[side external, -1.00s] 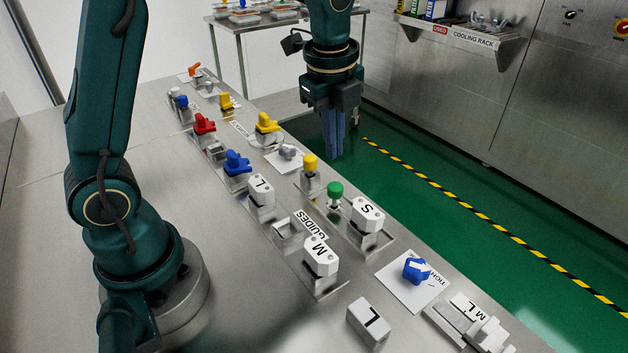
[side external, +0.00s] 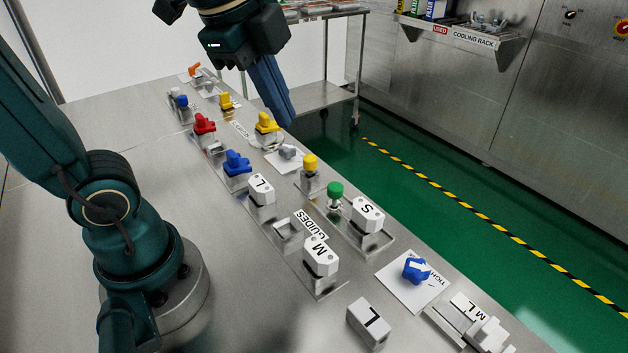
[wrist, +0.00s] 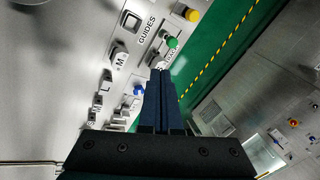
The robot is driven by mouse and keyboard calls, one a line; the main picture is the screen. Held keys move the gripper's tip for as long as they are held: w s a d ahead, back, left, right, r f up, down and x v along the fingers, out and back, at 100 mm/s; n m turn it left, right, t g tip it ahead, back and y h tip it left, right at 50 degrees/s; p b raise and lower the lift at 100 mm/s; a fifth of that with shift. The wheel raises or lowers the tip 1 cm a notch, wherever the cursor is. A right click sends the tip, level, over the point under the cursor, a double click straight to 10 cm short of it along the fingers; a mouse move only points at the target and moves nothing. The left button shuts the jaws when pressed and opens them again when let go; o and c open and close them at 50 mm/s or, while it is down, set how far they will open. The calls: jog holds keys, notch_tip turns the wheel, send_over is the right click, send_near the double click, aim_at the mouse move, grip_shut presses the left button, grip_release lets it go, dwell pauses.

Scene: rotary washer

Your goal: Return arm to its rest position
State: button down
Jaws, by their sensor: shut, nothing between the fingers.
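My gripper (side external: 286,116) is in the upper middle of the side view, with its blue fingers together and nothing between them. It points down and to the right, in front of the yellow knob (side external: 267,123) in that picture; I cannot tell the gap between them. In the wrist view my gripper (wrist: 160,75) also shows shut and empty, with the table and the green floor beyond its tips.
The steel table carries coloured knobs, white guide blocks marked L (side external: 261,190), M (side external: 320,257) and S (side external: 367,215), a green button (side external: 335,189) and a blue knob (side external: 415,268) on a white card. A wheeled rack (side external: 335,95) stands behind.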

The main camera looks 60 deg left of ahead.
jog(key=s+f+n+t, duration=0.1)
jog(key=s+f+n, duration=0.4)
jog(key=n, duration=0.7)
jog(key=shift+s+d+f+n, duration=0.25)
jog(key=shift+d+f+n, duration=0.2)
jog(key=shift+f, duration=0.4)
